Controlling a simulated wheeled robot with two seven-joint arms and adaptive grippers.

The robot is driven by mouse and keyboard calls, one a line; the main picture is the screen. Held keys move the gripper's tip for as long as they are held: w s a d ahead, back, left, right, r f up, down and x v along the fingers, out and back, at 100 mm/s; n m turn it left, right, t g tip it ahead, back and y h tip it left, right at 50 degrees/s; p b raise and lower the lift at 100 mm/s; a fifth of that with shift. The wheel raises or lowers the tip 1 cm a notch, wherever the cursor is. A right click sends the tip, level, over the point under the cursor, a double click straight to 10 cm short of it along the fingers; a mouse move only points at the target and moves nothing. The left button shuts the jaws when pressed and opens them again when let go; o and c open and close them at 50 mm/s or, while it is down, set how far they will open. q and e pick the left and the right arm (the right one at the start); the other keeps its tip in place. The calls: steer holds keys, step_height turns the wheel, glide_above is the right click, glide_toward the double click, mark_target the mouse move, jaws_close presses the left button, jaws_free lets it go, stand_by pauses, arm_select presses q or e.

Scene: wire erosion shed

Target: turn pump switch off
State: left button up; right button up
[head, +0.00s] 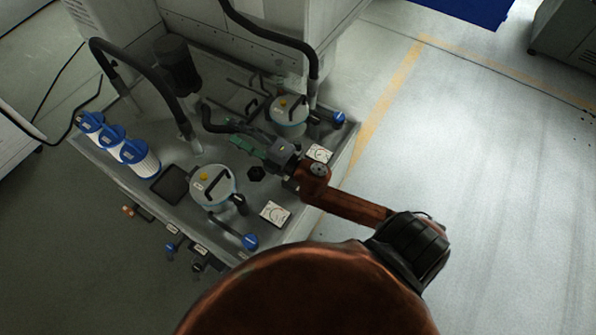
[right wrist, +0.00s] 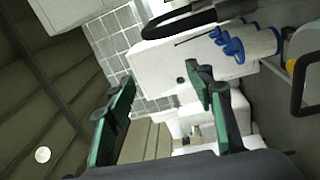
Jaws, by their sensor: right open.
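My right gripper (head: 247,143) reaches over the grey filter tank unit from the right, between the two round filter housings. Its green fingers also show in the right wrist view (right wrist: 160,100), spread apart with nothing between them. I cannot tell for sure which part is the pump switch. A small black knob (head: 257,174) sits on the top just below the gripper, apart from it. Small controls (head: 172,247) line the unit's front edge, too small to read. My left gripper is not in view.
The near housing (head: 213,186) and far housing (head: 288,113) have raised handles. Blue-handled valves (head: 250,241) stick out at the edge. White-and-blue filter cartridges (head: 141,158) stand at left. Black hoses (head: 150,75) arch over the unit. The floor at right is clear.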

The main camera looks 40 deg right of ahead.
steer(key=s+a+r+n+g+y, duration=0.1)
steer(key=s+a+n+g+y, duration=0.1)
steer(key=a+n+g+y, duration=0.65)
steer(key=s+a+f+n+g+h, duration=0.35)
steer(key=s+f+n+g, duration=0.2)
steer(key=f+n, duration=0.7)
steer(key=s+d+f+n+g+h, duration=0.1)
steer(key=d+f+n+h, duration=0.1)
steer(key=d, duration=0.6)
steer(key=d+f+n+g+h, duration=0.1)
steer(key=d+f+h, duration=0.1)
steer(key=d+h, duration=0.3)
steer(key=s+d+f+n+g+h, duration=0.1)
steer(key=d+f+n+g+h, duration=0.1)
steer(key=d, duration=1.1)
steer(key=shift+s+f+n+h, duration=0.3)
steer(key=shift+f+h, duration=0.25)
steer(key=shift+h, duration=0.45)
step_height(320, 180, down, 7)
steer(key=shift+r+b, duration=0.1)
steer(key=shift+b, duration=0.35)
steer(key=shift+f, duration=0.3)
steer(key=shift+c, duration=0.3)
